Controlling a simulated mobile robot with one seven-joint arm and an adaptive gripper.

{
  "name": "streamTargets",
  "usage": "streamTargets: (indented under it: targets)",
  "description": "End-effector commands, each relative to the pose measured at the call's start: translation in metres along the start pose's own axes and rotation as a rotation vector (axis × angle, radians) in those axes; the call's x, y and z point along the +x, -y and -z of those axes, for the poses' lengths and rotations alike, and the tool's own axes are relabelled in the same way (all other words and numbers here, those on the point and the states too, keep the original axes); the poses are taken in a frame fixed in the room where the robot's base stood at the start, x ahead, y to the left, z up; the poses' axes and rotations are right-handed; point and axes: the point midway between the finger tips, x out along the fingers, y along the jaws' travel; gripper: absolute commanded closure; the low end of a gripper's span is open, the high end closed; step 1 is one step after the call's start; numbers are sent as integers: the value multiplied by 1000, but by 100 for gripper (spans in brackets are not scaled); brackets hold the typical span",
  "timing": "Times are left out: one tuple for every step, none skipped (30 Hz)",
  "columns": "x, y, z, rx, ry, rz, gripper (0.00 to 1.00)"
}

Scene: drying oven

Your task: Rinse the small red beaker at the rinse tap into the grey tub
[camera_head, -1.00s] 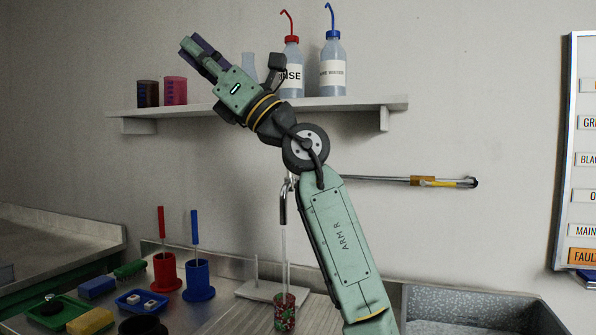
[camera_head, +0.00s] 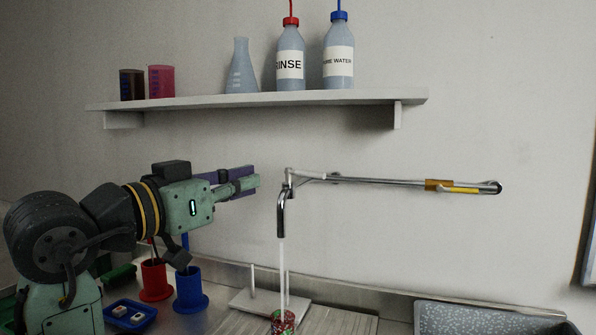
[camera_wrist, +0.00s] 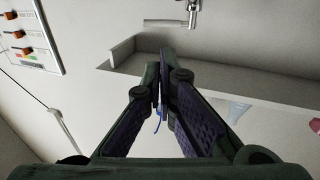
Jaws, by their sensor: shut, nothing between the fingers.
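The small red beaker (camera_head: 283,322), with green specks, stands under the rinse tap (camera_head: 282,212) at the bottom edge of the head view, partly cut off. A thin clear stream runs from the spout down to it. A grey speckled tub (camera_head: 470,318) is at the lower right; its inside is mostly cut off. My gripper (camera_head: 256,181) is shut and empty, just left of the tap and apart from it, pointing right. Its fingers also show in the wrist view (camera_wrist: 162,66), with nothing between them.
The tap's long rod (camera_head: 380,181) extends right along the wall. Red (camera_head: 155,280) and blue (camera_head: 190,288) holders stand below my arm. A white stand (camera_head: 262,300) is behind the beaker.

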Motion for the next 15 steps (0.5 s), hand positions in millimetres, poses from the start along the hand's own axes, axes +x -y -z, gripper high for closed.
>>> streamTargets:
  targets:
    - [-3,2,-8,6,32,11,100]
    - [-3,2,-11,7,44,14,100]
    - [-2,2,-13,8,53,16,100]
    - [0,2,-14,8,56,16,100]
    - [2,2,-14,8,57,15,100]
    - [7,2,-14,8,57,15,100]
    - [11,3,-14,8,57,15,100]
    - [16,3,-14,8,57,14,100]
    - [24,2,-14,7,56,13,100]
    - [30,3,-14,7,56,13,100]
    - [36,3,-14,7,57,13,100]
    - [45,3,-14,7,55,12,100]
    - [52,3,-14,8,56,13,100]
    - [58,3,-14,7,55,13,100]
    - [67,3,-15,7,55,13,100]
